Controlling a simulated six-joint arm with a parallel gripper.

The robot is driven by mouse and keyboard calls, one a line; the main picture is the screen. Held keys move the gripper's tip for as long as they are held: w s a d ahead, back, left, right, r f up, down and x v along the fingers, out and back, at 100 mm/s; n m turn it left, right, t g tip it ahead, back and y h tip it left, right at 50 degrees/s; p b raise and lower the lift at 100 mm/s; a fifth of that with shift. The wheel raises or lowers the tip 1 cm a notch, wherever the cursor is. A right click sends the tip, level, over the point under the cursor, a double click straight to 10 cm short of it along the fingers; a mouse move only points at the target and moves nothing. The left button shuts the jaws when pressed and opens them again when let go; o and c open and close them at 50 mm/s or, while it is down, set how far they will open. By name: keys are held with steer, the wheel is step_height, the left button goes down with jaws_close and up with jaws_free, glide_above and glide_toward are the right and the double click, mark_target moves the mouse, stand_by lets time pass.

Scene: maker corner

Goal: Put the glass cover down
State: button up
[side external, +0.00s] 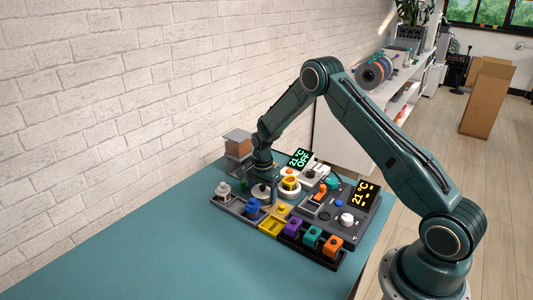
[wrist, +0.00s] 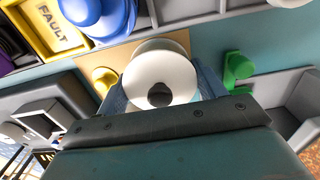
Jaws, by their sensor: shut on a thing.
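My gripper (wrist: 162,95) is shut on a round pale thing (wrist: 158,65) with a dark centre, which I take to be the glass cover. Its white rim lies between the two bluish fingers in the wrist view. In the side view my gripper (side external: 263,180) points down at the left part of the panel board (side external: 318,222), and a pale round shape (side external: 261,191) shows at its tips. I cannot tell whether the cover touches the board, and its underside is hidden.
A blue dome (wrist: 99,14) and a yellow FAULT tray (wrist: 52,38) lie close by. The teal table (side external: 150,235) is clear at left.

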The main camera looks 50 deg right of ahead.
mark_target(263, 186)
steer(key=o, duration=1)
steer(key=shift+r, duration=0.1)
step_height(263, 186, up, 12)
steer(key=shift+f, duration=0.25)
steer(key=shift+r, duration=0.3)
